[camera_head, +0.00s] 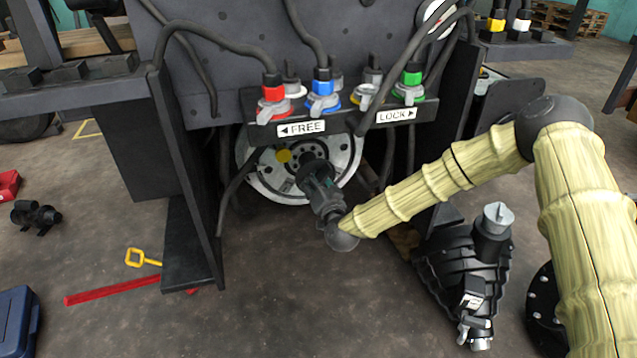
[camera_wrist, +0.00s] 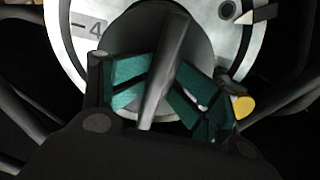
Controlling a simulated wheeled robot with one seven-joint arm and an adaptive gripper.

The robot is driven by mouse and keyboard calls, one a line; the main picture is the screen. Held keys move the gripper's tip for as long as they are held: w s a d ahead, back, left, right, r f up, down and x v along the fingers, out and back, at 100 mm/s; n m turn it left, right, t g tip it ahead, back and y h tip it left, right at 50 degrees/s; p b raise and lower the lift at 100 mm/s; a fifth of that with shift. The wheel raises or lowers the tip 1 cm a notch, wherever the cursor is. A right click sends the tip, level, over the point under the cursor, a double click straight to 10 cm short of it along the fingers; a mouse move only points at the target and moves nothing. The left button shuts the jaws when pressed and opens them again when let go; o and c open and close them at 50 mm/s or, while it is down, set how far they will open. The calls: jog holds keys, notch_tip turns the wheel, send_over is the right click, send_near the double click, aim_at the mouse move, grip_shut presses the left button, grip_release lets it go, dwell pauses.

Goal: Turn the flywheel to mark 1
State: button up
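The flywheel (camera_head: 346,152), a pale metal disc with a dark hub, sits low in the forklift opening. In the wrist view, its rim (camera_wrist: 65,50) carries a plate marked 4 (camera_wrist: 90,27) at upper left. A grey pointed piece (camera_wrist: 262,13) overlaps the rim at upper right. A grey bar (camera_wrist: 172,60) stands out from the hub. My gripper (camera_head: 318,178) is at the hub, and its green pads (camera_wrist: 160,85) lie on both sides of the bar, seemingly closed on it. Mark 1 is not visible. My gripper hides part of the wheel.
Hoses hang nearby. A dark upright panel (camera_head: 190,190) stands left.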

jog(key=shift+d, duration=0.35)
jog(key=shift+s, duration=0.1)
jog(key=p+v, duration=0.3)
jog(key=v, duration=0.6)
jog(key=shift+f, duration=0.15)
jog(key=shift+c, duration=0.4)
